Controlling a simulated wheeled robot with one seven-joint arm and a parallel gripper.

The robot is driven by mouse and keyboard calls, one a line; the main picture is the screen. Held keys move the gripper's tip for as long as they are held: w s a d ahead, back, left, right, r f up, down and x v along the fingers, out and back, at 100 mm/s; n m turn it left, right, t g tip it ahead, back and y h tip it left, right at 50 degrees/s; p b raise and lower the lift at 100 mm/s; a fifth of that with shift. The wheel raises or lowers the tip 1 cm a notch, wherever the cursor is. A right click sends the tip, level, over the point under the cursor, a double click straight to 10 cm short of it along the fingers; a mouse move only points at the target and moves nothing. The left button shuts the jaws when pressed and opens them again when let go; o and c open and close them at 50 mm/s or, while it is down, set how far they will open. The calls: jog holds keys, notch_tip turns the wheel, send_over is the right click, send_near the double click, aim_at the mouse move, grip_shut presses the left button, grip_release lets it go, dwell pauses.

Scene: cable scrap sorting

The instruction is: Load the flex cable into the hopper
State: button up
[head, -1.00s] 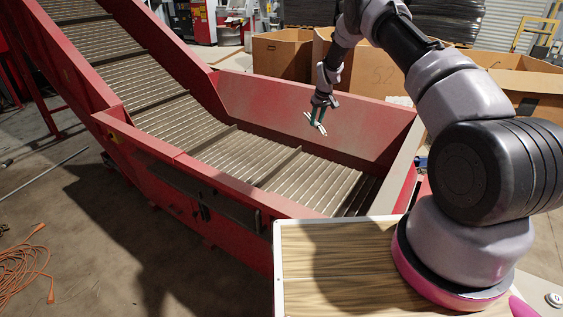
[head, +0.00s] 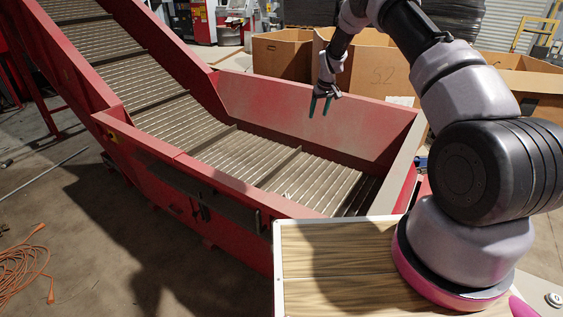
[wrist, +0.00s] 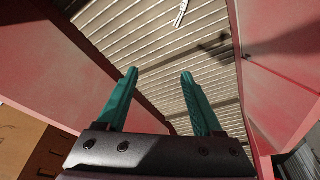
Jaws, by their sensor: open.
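The flex cable, a small pale strip, lies on the ribbed belt at the bottom of the hopper; it shows at the top of the wrist view (wrist: 181,13). In the head view it is only a tiny light spot (head: 286,195). The hopper (head: 300,112) has red walls around the belt. My gripper (head: 321,105) hangs above the hopper near its back wall, with its teal fingers apart and nothing between them. In the wrist view the open fingers (wrist: 159,75) point toward the belt, apart from the cable.
The slatted conveyor (head: 137,83) climbs from the hopper to the upper left. Cardboard boxes (head: 379,71) stand behind the back wall. A wooden-topped surface (head: 335,270) lies in front of the hopper. An orange cord (head: 22,270) is coiled on the floor at left.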

jog(key=v, duration=0.6)
jog(key=shift+r, duration=0.1)
jog(key=s+d+r+m+t, duration=0.1)
jog(key=s+r, duration=0.6)
jog(key=r, duration=0.3)
jog(key=s+d+r+m, duration=0.1)
jog(key=s+r+m, duration=0.1)
jog(key=s+r, duration=0.65)
jog(key=s+d+r+m+t, duration=0.1)
jog(key=s+r, duration=0.4)
jog(key=r, duration=0.6)
jog(key=s+r+m+t, duration=0.1)
jog(key=s+r+m, duration=0.1)
jog(key=s, duration=1.2)
jog(key=s+d+r+m+t+y, duration=0.1)
jog(key=s+r+m, duration=0.1)
jog(key=s, duration=1.3)
jog(key=shift+s+d, duration=0.2)
jog(key=shift+d, duration=0.05)
